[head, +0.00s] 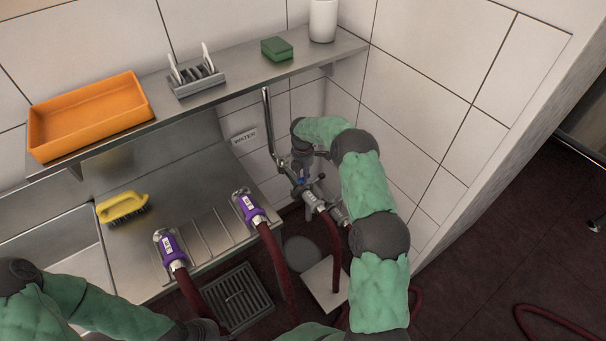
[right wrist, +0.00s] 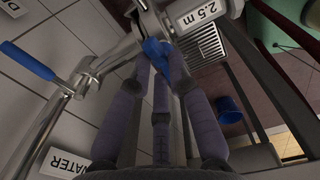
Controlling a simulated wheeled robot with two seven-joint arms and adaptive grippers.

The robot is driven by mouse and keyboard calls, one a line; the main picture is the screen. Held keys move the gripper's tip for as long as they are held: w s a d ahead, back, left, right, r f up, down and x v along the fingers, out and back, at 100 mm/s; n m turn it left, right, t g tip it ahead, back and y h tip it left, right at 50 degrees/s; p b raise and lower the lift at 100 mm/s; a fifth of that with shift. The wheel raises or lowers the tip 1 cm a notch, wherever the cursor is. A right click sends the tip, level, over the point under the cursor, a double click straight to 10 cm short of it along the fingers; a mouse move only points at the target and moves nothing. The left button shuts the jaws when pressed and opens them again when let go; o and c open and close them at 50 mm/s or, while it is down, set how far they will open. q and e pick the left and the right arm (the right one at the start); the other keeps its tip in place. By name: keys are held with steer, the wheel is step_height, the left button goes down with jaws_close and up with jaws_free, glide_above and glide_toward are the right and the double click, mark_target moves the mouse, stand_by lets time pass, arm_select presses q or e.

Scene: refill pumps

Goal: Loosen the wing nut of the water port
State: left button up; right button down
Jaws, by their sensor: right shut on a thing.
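The water port (head: 303,178) is a chrome fitting on the wall pipe, below and right of the WATER sign (head: 244,136). A dark red hose (head: 333,240) hangs from it. My right gripper (head: 302,160) reaches the port from above; its fingers are small and partly hidden in the head view. In the right wrist view the fingers (right wrist: 158,62) close around a blue wing nut (right wrist: 152,48) at the metal fitting, covering part of it. A separate blue lever (right wrist: 27,60) sits on the pipe to the left.
Two purple-collared hose ends (head: 170,247) (head: 248,207) lie on the steel drainboard by a yellow brush (head: 122,206). The shelf above holds an orange tray (head: 90,115), a rack (head: 196,78) and a green sponge (head: 277,49). A tiled wall stands right of the port.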

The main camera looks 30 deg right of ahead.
steer(key=c, duration=1.1)
jaws_free()
steer(key=shift+c, duration=0.2)
step_height(320, 180, up, 12)
